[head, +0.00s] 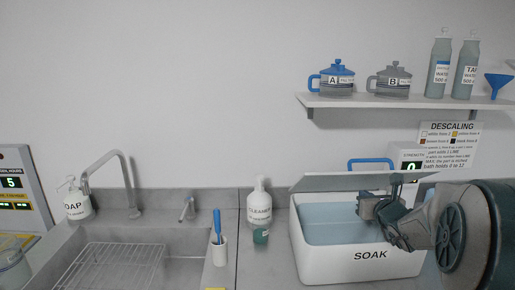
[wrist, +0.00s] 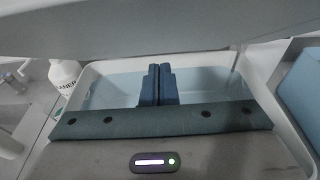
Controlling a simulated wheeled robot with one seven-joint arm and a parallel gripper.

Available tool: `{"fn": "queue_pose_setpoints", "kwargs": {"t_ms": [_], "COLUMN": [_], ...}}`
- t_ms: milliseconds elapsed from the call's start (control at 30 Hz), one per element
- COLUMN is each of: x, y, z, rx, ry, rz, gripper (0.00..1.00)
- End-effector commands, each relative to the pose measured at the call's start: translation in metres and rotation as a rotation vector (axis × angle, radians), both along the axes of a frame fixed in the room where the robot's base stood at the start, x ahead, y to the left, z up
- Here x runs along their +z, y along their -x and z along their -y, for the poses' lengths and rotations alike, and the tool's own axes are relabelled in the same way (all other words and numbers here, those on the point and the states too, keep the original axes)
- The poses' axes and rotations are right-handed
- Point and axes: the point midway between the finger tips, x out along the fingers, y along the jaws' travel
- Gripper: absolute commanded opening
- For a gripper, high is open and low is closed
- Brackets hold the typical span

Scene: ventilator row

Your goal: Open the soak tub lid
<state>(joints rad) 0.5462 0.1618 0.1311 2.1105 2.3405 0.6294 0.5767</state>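The white soak tub (head: 310,262), marked SOAK, stands on the counter at the right in the head view. Its grey lid (head: 335,183) is raised at the back, and pale blue liquid shows beneath it. A blue loop handle (head: 371,162) shows above the lid. In the wrist view the lid (wrist: 150,32) spans the top, with the tub's rim (wrist: 262,97) below it. My gripper (head: 368,208) is over the tub's opening, below the lid's edge. In the wrist view its fingers (wrist: 158,70) are together with nothing visible between them. Whether they touch the lid is unclear.
A cleaner bottle (head: 260,205) and small green jar (head: 261,236) stand left of the tub. A sink (head: 170,238) with a tap is farther left. A shelf (head: 400,103) with jugs and bottles is above the tub. A display box (head: 408,155) stands behind it.

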Motion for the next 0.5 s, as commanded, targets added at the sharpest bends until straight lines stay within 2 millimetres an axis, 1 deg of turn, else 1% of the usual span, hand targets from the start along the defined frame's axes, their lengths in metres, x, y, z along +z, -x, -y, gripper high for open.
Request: {"fn": "queue_pose_setpoints", "kwargs": {"t_ms": [300, 500], "x": [0.001, 0.012], "y": [0.0, -0.008], "z": [0.0, 0.0], "rx": [0.0, 0.001], "ry": [0.0, 0.001], "rz": [0.0, 0.001], "gripper": [0.0, 0.0]}}
